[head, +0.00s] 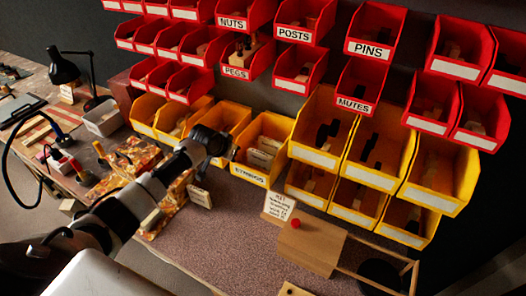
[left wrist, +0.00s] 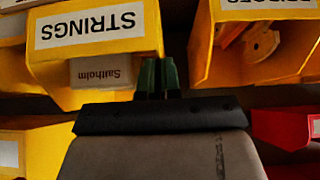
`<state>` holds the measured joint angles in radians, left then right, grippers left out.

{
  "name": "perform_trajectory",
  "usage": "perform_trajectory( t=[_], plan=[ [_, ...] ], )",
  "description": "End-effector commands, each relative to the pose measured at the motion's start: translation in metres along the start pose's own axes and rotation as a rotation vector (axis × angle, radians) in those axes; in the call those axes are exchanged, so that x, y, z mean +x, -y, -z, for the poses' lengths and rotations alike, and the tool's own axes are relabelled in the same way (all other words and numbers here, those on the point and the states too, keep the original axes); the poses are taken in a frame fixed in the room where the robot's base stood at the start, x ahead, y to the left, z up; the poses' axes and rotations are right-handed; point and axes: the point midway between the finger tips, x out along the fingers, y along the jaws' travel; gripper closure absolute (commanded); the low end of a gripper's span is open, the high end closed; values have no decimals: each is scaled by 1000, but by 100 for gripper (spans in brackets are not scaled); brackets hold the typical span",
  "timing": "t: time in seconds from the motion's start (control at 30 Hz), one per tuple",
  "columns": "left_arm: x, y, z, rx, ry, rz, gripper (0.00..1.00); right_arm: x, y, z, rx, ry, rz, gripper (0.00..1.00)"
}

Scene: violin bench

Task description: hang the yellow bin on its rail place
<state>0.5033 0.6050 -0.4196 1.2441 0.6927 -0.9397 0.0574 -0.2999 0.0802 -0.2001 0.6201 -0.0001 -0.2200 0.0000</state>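The yellow bin labelled STRINGS (head: 247,174) stands at the right end of the low yellow row in the head view, with small pale packets inside. In the left wrist view the STRINGS bin (left wrist: 153,28) fills the upper left, with a pale packet in it. My left gripper (head: 229,151) is at the bin's left front corner in the head view. Its dark fingers (left wrist: 157,78) are close together at the edge of that bin's side wall. I cannot tell whether the wall is between them. My right gripper is not in view.
Another yellow bin (left wrist: 206,45) with wooden pieces is close beside the fingers. Red bins (head: 293,34) hang above, and more yellow bins (head: 325,160) hang to the right.

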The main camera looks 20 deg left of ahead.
Motion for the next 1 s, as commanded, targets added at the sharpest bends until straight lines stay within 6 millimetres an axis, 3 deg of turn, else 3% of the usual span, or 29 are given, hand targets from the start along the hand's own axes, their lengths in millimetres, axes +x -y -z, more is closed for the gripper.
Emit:
perform_trajectory(
  t=[1.0],
  plan=[
    [-32, 1, -40, 2, 0, 3, 100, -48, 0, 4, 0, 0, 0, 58]
  ],
)
